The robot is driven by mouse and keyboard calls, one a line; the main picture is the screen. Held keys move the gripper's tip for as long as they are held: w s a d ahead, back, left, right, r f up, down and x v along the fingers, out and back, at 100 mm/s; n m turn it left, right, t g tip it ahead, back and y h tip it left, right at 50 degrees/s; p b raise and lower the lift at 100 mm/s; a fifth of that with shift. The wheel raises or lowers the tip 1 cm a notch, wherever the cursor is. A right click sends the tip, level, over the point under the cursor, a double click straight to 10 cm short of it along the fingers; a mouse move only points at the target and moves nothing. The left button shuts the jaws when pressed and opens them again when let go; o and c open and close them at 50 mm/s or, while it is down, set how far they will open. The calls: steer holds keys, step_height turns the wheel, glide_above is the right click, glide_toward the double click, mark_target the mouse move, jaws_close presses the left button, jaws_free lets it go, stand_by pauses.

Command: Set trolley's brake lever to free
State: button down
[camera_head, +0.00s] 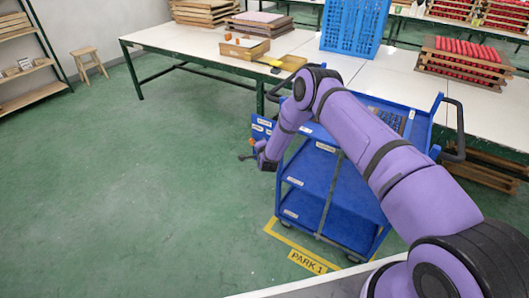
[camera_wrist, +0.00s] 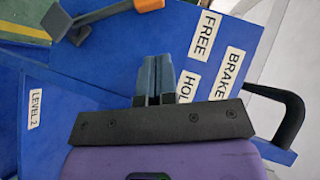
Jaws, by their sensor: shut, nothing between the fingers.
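The trolley (camera_head: 325,172) is blue, with shelves and a blue brake plate (camera_head: 262,130) on its left end. In the wrist view the plate carries the labels BRAKE, FREE (camera_wrist: 205,35) and a partly hidden HOLD (camera_wrist: 187,86). The brake lever (camera_wrist: 100,14) is a grey bar with an orange end at the top of the wrist view; its orange end lies above and left of the FREE label. My gripper (camera_wrist: 155,60) is shut and empty, in front of the blue plate, with its tips below the lever and apart from it in the picture. The finger beside HOLD covers part of that label.
A black trolley handle (camera_wrist: 290,115) stands right of my gripper in the wrist view. The trolley stands by a yellow PARK 1 marking (camera_head: 307,262). A white-topped table (camera_head: 190,38) with a blue crate (camera_head: 352,28) is behind. Open green floor (camera_head: 150,190) lies to the left.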

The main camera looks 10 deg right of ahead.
steer(key=v, duration=0.7)
steer(key=shift+r, duration=0.25)
step_height(320, 180, up, 33)
steer(key=s+d+n+g+y, duration=0.2)
steer(key=n+g, duration=0.1)
steer(key=n, duration=0.4)
steer(key=s+d+r+n+g, duration=0.2)
steer(key=s+d+r+n, duration=0.15)
steer(key=s+r, duration=1.1)
steer(key=s+d+r+n+g, duration=0.1)
steer(key=s+d+r, duration=0.1)
steer(key=s, duration=0.9)
steer(key=s+d+r+n+g, duration=0.2)
steer(key=s, duration=1)
steer(key=s+d+r+n+g+h, duration=0.1)
steer(key=s+d+r, duration=0.1)
steer(key=s, duration=1)
steer(key=shift+s+d+r, duration=0.25)
steer(key=shift+d+r, duration=0.15)
steer(key=shift+r, duration=0.25)
